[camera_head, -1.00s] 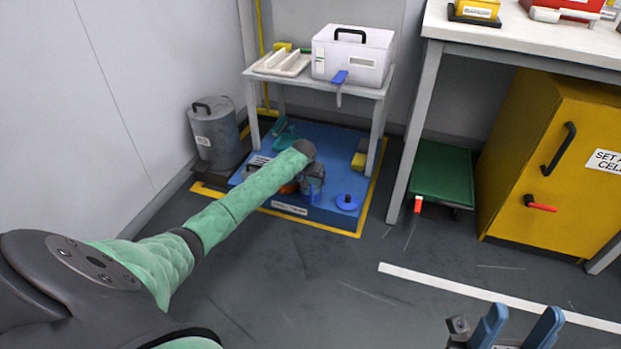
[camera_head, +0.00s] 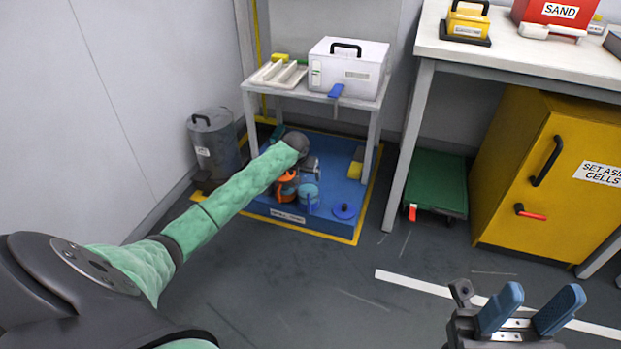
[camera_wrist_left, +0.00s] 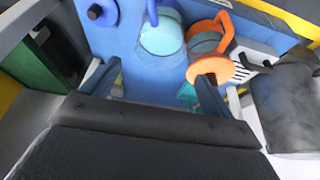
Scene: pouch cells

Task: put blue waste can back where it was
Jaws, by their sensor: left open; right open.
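The blue waste can (camera_head: 308,197) stands on the blue floor platform (camera_head: 324,221) under the small side table, beside an orange container (camera_head: 286,187). In the left wrist view the can (camera_wrist_left: 162,38) shows its light blue round face and a darker blue handle, ahead of the fingers. My left gripper (camera_head: 310,166) is just behind and above the can in the head view, partly hidden by its own wrist. In the left wrist view its fingers (camera_wrist_left: 158,88) are spread with nothing between them. My right gripper (camera_head: 528,312) is open and empty at the lower right.
A blue lid (camera_head: 344,211) with a knob lies on the platform. A grey bin (camera_head: 214,145) stands left. The side table (camera_head: 318,97) and its legs frame the platform. A green cart (camera_head: 436,184) and yellow cabinet (camera_head: 560,175) stand right. The front floor is clear.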

